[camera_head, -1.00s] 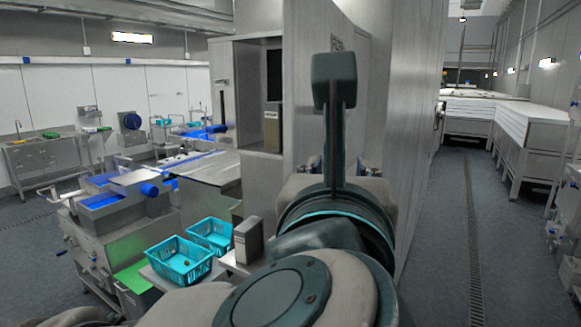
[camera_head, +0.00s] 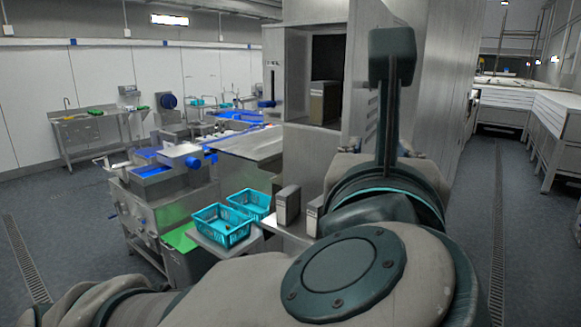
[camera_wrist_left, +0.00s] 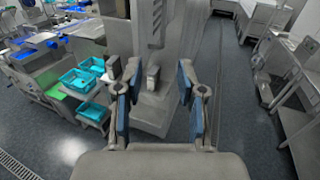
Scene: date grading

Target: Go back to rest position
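My left gripper (camera_wrist_left: 156,80) shows in the left wrist view with its two blue-padded fingers spread wide apart. Nothing is between the fingers, and only floor and a machine column lie beyond them. In the head view one of my arms fills the lower middle and right, bent with a dark upright part raised in front of the tall grey cabinet. I cannot make out gripper fingers there. My right gripper is not in view.
Two turquoise baskets (camera_head: 222,226) stand beside small grey boxes (camera_head: 287,206) on a low bench. A steel machine with blue parts (camera_head: 172,166) stands left of them. A tall grey cabinet (camera_head: 430,100) stands behind my arm. An open aisle with a floor drain (camera_head: 497,240) runs along the right.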

